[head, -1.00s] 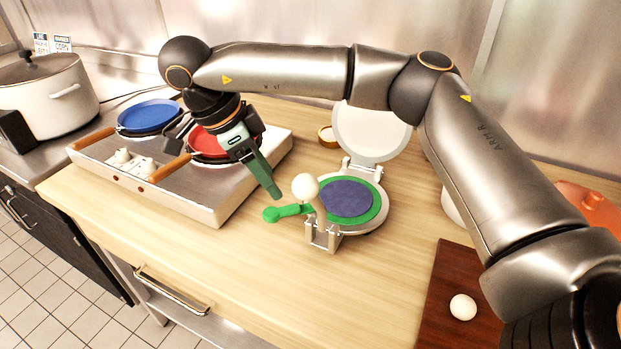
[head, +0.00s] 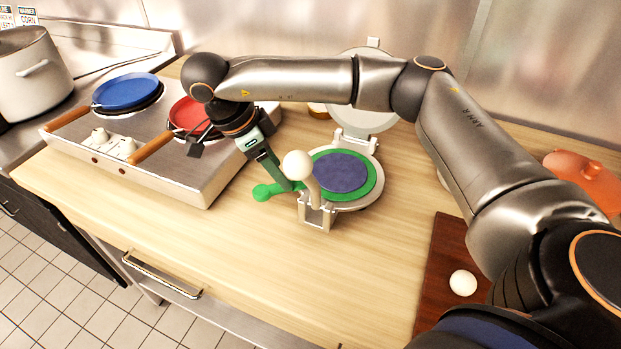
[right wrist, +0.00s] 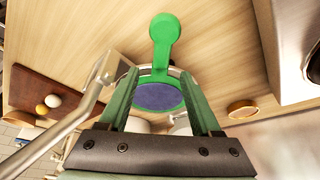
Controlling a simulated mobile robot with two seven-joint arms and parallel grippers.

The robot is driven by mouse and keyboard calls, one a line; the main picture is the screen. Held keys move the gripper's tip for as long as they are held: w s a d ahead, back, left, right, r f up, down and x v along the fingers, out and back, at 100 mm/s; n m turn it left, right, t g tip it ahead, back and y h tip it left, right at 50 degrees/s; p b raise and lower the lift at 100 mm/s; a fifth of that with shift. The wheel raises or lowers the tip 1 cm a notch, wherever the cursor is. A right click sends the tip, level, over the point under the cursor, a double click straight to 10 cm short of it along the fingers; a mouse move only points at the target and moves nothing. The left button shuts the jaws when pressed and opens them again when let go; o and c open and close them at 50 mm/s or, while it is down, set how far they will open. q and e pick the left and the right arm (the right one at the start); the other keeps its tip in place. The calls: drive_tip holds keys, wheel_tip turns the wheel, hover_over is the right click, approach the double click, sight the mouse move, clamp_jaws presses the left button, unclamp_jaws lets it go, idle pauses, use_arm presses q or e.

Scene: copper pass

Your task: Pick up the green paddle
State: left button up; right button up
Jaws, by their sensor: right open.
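The green paddle (head: 264,192) lies on the open press (head: 366,194), its round handle end sticking out to the left over the wooden counter. A dark blue disc (head: 341,173) covers the middle of its round part. My right gripper (head: 289,186) is at the paddle's handle, between the knob end and the disc. In the right wrist view the gripper (right wrist: 163,82) is open, with the paddle's handle (right wrist: 163,42) and blue disc (right wrist: 158,97) showing between and beyond its fingers. Whether the fingers touch the handle, I cannot tell. My left gripper is not in view.
The press's white knob lever (head: 299,164) stands close beside the gripper. A two-plate burner (head: 180,175) with blue and red pans is at left. A dark board (head: 436,260) with a white ball is at right. The front counter is clear.

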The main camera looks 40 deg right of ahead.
drive_tip(key=x, duration=0.3)
drive_tip(key=shift+d+f, duration=0.15)
drive_tip(key=shift+f, duration=0.05)
clamp_jaws()
idle(0.4)
